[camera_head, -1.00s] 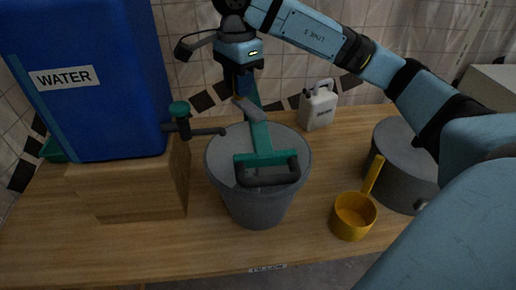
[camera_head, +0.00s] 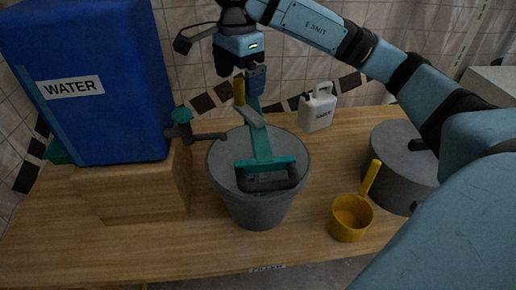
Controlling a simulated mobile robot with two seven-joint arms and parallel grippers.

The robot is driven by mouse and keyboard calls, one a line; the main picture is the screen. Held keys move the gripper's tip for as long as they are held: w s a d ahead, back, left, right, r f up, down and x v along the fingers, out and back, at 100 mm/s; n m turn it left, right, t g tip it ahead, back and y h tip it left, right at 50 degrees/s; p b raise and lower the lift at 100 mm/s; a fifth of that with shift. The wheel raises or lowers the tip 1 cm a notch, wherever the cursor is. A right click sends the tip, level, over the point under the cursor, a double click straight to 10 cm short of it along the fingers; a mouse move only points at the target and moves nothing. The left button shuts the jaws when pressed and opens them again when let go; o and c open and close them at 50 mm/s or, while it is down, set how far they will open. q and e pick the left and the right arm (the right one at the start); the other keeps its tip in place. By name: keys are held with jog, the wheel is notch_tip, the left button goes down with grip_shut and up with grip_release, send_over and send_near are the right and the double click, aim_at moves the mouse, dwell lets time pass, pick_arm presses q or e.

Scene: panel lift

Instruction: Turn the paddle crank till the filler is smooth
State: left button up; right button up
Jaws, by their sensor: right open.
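The grey bucket (camera_head: 255,210) stands on the bench with a grey filler surface (camera_head: 226,155) inside; I cannot tell its texture. A teal paddle frame (camera_head: 260,143) rises over the bucket, with a dark bar (camera_head: 266,184) at its near side. The grey crank arm (camera_head: 250,113) sits on top and carries an upright yellow crank handle (camera_head: 239,90) at its far-left end. My right gripper (camera_head: 254,88) is open, just right of the handle and apparently clear of it; its depth is hard to judge. My left gripper is not in view.
A blue water tank (camera_head: 100,115) stands on a wooden block (camera_head: 135,192) at left, its tap (camera_head: 182,125) reaching towards the bucket. A white jug (camera_head: 318,108), yellow scoop (camera_head: 350,215) and grey lidded pot (camera_head: 398,170) stand right.

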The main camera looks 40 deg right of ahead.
notch_tip(320, 180, up, 2)
jog(key=shift+r+p, duration=0.15)
jog(key=shift+p, duration=0.5)
jog(key=shift+r+p, duration=0.7)
jog(key=shift+r, duration=0.15)
jog(key=shift+r+p, duration=0.65)
jog(key=shift+r, duration=0.35)
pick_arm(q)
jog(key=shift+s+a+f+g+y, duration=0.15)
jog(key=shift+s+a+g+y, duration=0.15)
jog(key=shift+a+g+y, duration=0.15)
